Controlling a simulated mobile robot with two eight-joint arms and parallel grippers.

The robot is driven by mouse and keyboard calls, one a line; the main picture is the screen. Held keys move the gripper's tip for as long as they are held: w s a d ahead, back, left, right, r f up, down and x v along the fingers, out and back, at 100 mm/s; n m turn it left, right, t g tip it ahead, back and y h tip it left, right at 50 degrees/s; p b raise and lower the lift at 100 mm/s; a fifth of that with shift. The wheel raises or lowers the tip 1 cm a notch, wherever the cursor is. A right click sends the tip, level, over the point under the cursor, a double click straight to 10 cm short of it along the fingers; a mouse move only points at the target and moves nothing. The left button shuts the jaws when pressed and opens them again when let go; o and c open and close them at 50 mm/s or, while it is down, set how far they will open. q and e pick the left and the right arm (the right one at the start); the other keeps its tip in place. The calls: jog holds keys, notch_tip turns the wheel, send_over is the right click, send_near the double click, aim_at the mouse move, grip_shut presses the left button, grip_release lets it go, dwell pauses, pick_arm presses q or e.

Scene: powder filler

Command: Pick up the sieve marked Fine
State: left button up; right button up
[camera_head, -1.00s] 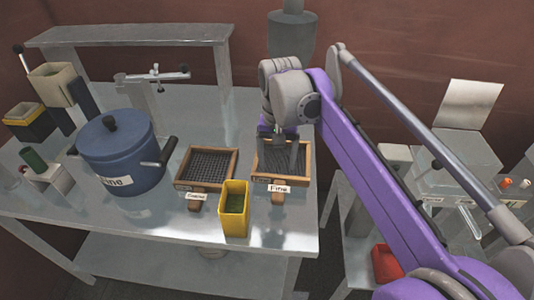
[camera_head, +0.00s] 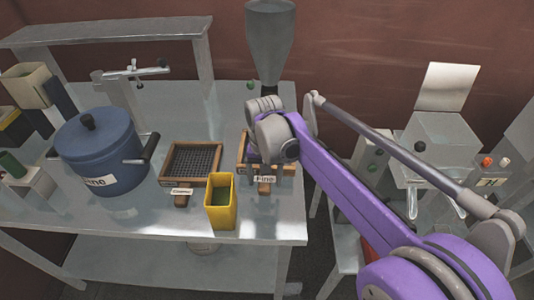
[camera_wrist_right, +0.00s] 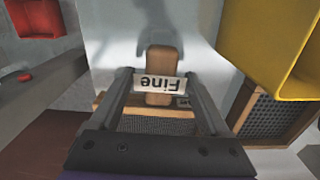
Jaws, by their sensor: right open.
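The sieve marked Fine (camera_head: 264,188) lies on the metal table near its right edge, its wooden handle pointing toward the front. My right gripper is over the sieve's front part, and my arm hides much of its mesh in the head view. In the right wrist view, my right gripper (camera_wrist_right: 160,80) is open, with one finger on each side of the white Fine label and the base of the handle (camera_wrist_right: 160,58). I cannot tell whether the fingers touch the wood. My left gripper is not in view.
A yellow container (camera_head: 220,205) stands close to the left of the Fine handle. Another sieve (camera_head: 192,165) with a wooden frame lies left of it. A blue pot (camera_head: 100,150) is further left. A grey funnel-like vessel (camera_head: 270,40) rises behind.

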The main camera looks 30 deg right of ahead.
jog(key=shift+c, duration=0.3)
grip_shut()
